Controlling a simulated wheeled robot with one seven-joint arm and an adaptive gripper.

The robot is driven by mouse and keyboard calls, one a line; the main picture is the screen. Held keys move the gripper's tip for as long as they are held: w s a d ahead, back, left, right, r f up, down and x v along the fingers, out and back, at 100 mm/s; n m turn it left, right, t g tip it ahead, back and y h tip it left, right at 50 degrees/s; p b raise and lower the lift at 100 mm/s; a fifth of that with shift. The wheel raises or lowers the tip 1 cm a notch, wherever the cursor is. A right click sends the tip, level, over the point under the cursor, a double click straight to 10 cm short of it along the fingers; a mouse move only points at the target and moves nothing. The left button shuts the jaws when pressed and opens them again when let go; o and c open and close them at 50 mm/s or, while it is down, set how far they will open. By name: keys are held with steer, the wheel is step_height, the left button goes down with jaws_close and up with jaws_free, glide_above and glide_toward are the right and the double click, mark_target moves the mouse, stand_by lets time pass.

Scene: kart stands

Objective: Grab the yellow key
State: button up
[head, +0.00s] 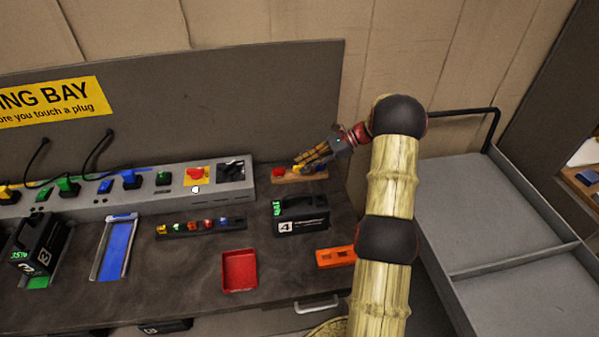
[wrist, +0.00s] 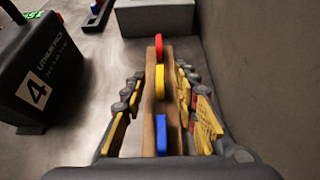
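The yellow key (wrist: 160,84) stands upright in a slot of a narrow wooden rack (wrist: 149,108), between a red key (wrist: 159,46) and a blue key (wrist: 161,134). In the head view the rack (head: 301,178) sits at the back right of the bench, its yellow key partly hidden by my fingers. My gripper (head: 304,163) is just above the rack. In the wrist view my gripper (wrist: 161,88) is open, with fingers on both sides of the rack and the yellow key between them. A gap shows between the fingers and the key.
A black battery pack marked 4 (head: 300,217) stands just in front of the rack. The grey charging console (head: 120,190) lies to the left, and a wall rises close behind. A red tray (head: 239,271) and an orange case (head: 335,257) lie nearer the front edge.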

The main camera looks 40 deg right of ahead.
steer(key=c, duration=0.3)
steer(key=c, duration=0.4)
steer(key=shift+r, duration=0.1)
jaws_close()
